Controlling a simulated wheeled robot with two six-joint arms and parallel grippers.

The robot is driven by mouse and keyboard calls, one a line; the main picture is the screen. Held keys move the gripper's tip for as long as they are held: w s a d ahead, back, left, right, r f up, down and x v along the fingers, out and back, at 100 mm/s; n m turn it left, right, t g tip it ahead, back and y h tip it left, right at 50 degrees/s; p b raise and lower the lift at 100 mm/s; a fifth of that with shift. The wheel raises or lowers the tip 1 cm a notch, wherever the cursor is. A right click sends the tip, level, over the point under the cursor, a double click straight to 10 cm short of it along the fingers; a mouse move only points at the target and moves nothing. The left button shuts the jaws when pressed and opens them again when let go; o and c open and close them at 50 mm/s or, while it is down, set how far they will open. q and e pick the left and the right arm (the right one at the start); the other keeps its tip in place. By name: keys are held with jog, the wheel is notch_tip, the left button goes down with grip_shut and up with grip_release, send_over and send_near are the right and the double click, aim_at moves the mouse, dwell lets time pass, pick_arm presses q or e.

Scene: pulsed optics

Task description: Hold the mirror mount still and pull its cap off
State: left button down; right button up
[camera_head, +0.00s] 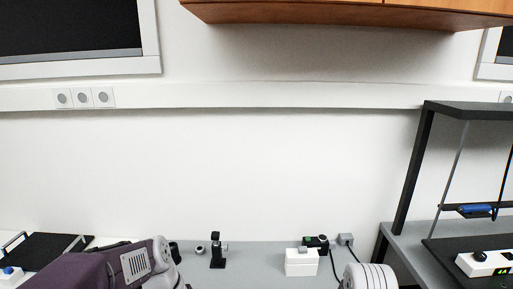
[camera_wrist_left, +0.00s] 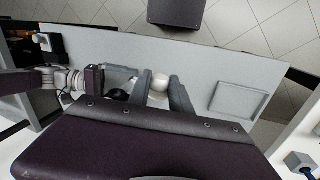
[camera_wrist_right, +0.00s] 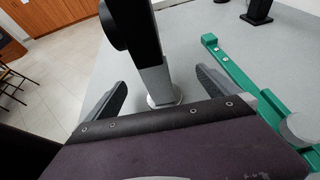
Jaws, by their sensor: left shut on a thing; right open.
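In the left wrist view, my left gripper (camera_wrist_left: 162,92) has its fingers on both sides of a pale, round-topped piece, which looks like the mirror mount (camera_wrist_left: 160,82). The cap cannot be told apart from the mount. In the right wrist view, my right gripper (camera_wrist_right: 165,92) is open, with its fingers wide apart. A pale round piece (camera_wrist_right: 165,99) shows between them, below a dark upright shape with a grey lower end that looks like my left gripper. I cannot tell whether the right fingers touch anything. The head view shows neither gripper's fingertips.
A green bar (camera_wrist_right: 240,78) lies right of my right gripper. A black post on a base (camera_head: 217,252) stands at the bench's back, next to a small round part (camera_head: 199,249). A white box (camera_head: 301,263) stands further right. A shallow grey tray (camera_wrist_left: 238,102) lies on the bench.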

jog(key=shift+s+d+b, duration=0.1)
jog(key=shift+s+d, duration=0.05)
jog(key=shift+d, duration=1.35)
jog(key=shift+s+d+b, duration=0.1)
jog(key=shift+s+d, duration=0.05)
jog(key=shift+d, duration=1.35)
jog(key=shift+s+d+b, duration=0.1)
jog(key=shift+s+d, duration=0.05)
jog(key=shift+d, duration=1.35)
